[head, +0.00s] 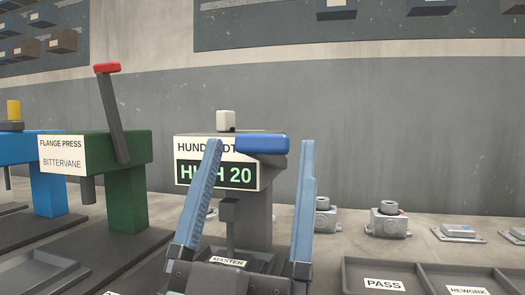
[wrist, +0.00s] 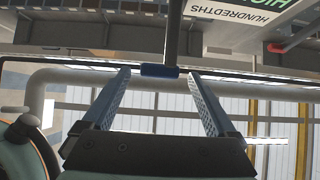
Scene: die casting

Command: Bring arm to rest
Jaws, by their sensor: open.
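My gripper (head: 260,147) is open, its two blue fingers pointing up in front of the hundredths gauge in the head view. Between the fingers, nothing is seen held. The gauge's blue bar (head: 262,144) shows between the fingertips, and a blue end (wrist: 160,71) also shows between them in the wrist view (wrist: 159,73); I cannot tell how far apart they are in depth. The left finger covers part of the gauge's display (head: 230,175), which seems to read HIGH 20. A plate marked MASTER (head: 228,262) sits low, partly hidden by my gripper.
A green flange press (head: 125,190) with a red-tipped lever stands left, a blue machine (head: 48,190) beyond it. Right are the PASS tray (head: 360,268), the REWORK tray (head: 480,275) and several grey castings (head: 389,220).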

